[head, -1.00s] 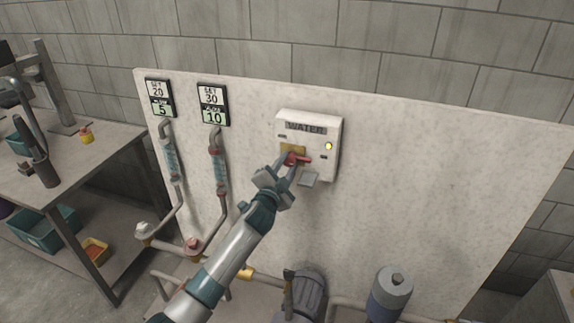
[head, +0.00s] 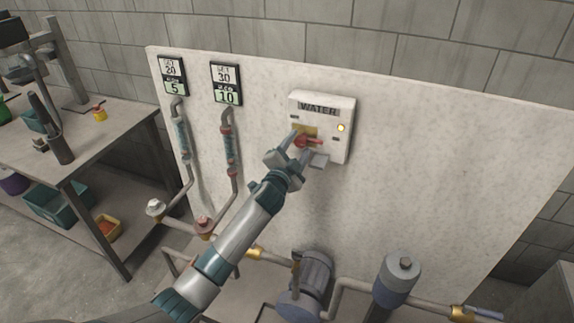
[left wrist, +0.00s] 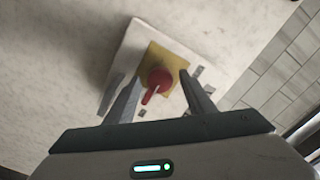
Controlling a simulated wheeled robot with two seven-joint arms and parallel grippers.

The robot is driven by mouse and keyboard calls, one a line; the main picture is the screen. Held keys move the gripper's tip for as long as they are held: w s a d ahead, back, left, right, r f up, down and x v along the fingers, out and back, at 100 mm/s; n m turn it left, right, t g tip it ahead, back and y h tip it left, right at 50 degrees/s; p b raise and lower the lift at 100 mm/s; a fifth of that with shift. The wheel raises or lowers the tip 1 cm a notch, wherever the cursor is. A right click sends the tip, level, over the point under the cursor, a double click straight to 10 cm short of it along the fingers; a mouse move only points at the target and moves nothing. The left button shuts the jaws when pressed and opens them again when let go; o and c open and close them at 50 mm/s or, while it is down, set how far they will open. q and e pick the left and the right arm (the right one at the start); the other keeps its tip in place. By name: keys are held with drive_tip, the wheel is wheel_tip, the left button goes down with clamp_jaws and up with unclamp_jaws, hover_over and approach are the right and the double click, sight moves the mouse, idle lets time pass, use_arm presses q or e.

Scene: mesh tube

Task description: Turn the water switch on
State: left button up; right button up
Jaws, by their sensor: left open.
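The white switch box labelled "WATER" (head: 333,104) is mounted on the pale panel. Its red handle (head: 308,141) sits on a yellow plate (head: 301,130), and a yellow light (head: 341,128) shows on the box's right side. My left gripper (head: 304,146) is open at the box, with its fingers around the handle. In the left wrist view the red handle (left wrist: 158,81) lies between the two open fingers (left wrist: 160,95), with no clear contact. The handle points towards the lower left there. My right gripper is not in view.
Two displays, reading 20 and 5 (head: 172,76) and 30 and 10 (head: 226,83), hang above pipes on the left. A motor (head: 312,275) and a blue-grey canister (head: 397,280) stand below the panel. A workbench (head: 95,150) stands on the left.

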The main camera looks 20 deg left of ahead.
use_arm(q)
drive_tip(key=s+a+b, duration=0.1)
drive_tip(key=s+b, duration=0.2)
drive_tip(key=s, duration=1.4)
drive_tip(key=shift+a, duration=0.25)
drive_tip(key=shift+f, duration=0.1)
